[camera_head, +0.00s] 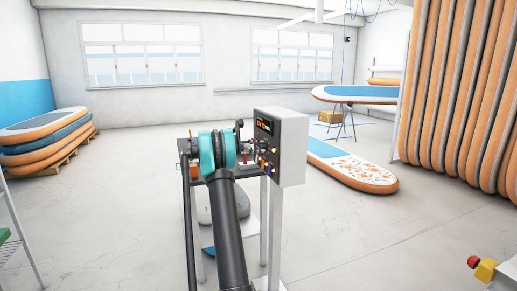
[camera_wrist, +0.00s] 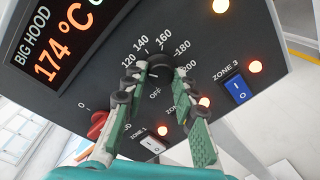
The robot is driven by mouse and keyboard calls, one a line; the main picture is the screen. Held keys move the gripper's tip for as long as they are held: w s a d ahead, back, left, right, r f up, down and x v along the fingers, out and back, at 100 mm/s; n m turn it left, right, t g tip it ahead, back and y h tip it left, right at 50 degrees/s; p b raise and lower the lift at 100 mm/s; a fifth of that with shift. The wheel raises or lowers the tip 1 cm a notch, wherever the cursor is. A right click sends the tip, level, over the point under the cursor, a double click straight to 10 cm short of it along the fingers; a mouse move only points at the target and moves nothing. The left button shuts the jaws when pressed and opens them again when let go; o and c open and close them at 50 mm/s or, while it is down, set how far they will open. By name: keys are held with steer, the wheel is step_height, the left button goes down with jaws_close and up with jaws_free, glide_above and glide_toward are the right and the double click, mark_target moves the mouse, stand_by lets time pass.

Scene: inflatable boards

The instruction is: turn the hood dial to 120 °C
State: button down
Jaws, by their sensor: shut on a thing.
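The black hood dial (camera_wrist: 160,65) sits on the dark panel (camera_wrist: 115,50) in the wrist view, ringed by 120, 140, 160, 180, 200 and OFF marks. My gripper (camera_wrist: 153,79) has its two green-padded fingers on either side of the dial and is shut on it. The fingers cover part of the dial and some marks, and I cannot tell which mark it points to. The display (camera_wrist: 66,40) labelled BIG HOOD reads 174 °C. In the head view the grey control box (camera_head: 291,150) stands right of my arm; the dial is too small to make out there.
A red knob (camera_wrist: 97,123), a blue zone 3 switch (camera_wrist: 239,90) and a white zone 1 switch (camera_wrist: 153,144) sit close around the fingers. Boards are stacked at left (camera_head: 45,135) and stand upright at right (camera_head: 455,90). Much of the floor is open.

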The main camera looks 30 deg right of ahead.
steer(key=c, duration=1.2)
jaws_free()
steer(key=shift+a, duration=0.1)
steer(key=v, duration=1.2)
steer(key=s+a+f+m+t+y, duration=0.1)
steer(key=s+a+f+t+y, duration=0.2)
steer(key=s+a, duration=1)
steer(key=s+a+f+m+t+y, duration=0.1)
steer(key=s+a+f+t+y, duration=0.2)
steer(key=s+a+f+y, duration=0.5)
steer(key=s+a+f+m+t+y, duration=0.1)
steer(key=s+a+f+t+y, duration=0.2)
steer(key=s+a+f, duration=1.1)
steer(key=shift+s+a+f+m+y, duration=0.15)
steer(key=shift+s+a+y, duration=0.4)
steer(key=shift+s, duration=1)
steer(key=shift+s+a+f+m+y, duration=0.1)
steer(key=shift+s+a+y, duration=0.2)
steer(key=shift+s+a, duration=0.85)
steer(key=shift+s+a+f+m+y, duration=0.15)
steer(key=shift+s+y, duration=0.3)
steer(key=shift+s, duration=1.45)
